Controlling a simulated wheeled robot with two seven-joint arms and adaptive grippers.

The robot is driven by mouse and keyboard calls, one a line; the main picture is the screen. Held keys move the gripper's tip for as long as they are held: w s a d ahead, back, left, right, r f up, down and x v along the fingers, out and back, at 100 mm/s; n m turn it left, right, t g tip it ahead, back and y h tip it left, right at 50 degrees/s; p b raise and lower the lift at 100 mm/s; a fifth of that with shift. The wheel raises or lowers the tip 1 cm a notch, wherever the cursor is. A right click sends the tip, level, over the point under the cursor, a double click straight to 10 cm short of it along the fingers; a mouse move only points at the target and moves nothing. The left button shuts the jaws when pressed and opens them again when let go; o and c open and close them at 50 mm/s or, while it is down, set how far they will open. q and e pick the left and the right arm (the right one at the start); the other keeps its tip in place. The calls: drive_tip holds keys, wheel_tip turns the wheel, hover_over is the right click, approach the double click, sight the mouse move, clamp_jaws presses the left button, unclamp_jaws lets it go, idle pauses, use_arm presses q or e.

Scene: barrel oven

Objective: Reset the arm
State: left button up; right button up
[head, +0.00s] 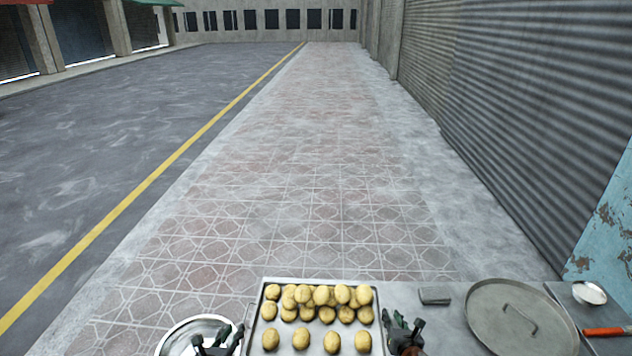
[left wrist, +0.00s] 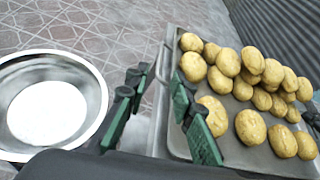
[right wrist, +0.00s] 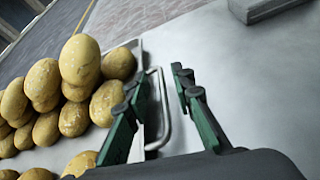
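My left gripper (head: 217,341) is at the bottom of the head view, between a metal bowl and a tray of potato-like items. In the left wrist view its green fingers (left wrist: 158,98) are spread with nothing between them, above the tray's left handle side. My right gripper (head: 403,328) is just right of the tray. In the right wrist view its green fingers (right wrist: 155,95) are apart around the space over the tray's right handle (right wrist: 160,110); whether they touch the handle I cannot tell. The tray (head: 310,281) holds several round yellow-brown items (head: 320,295).
A metal bowl (head: 165,345) with white contents stands left of the tray. A grey block (head: 435,296), a round lid with a handle (head: 490,310), a small white-filled bowl (head: 589,293) and an orange-handled tool (head: 604,331) lie to the right. Beyond are pavement and a shuttered wall.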

use_arm(q)
drive_tip(key=shift+x, duration=1.5)
